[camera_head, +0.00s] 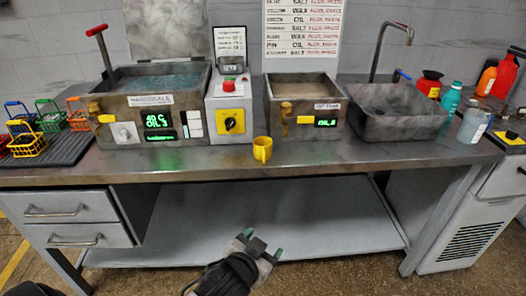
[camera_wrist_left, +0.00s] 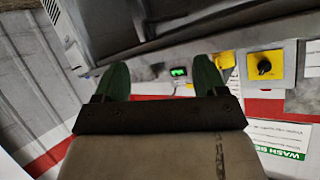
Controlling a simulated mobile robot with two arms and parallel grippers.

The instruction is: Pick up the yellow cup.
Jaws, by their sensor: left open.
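The yellow cup (camera_head: 262,149) stands upright at the front edge of the worktop (camera_head: 200,172), between the grey control box and the small oil tank. My left gripper (camera_head: 264,243) has green fingertips and is low in front of the bench, below the cup and well apart from it. Its two fingers are spread with nothing between them, and they also show in the left wrist view (camera_wrist_left: 160,80). I cannot make out the cup in the left wrist view. My right gripper is not in view.
Left of the cup are the control box (camera_head: 230,110) and a large tank (camera_head: 152,115); right are the small tank (camera_head: 305,112) and sink (camera_head: 395,110). Small wire baskets (camera_head: 28,145) stand far left; bottles (camera_head: 474,121) stand right. A lower shelf (camera_head: 330,215) spans under the bench.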

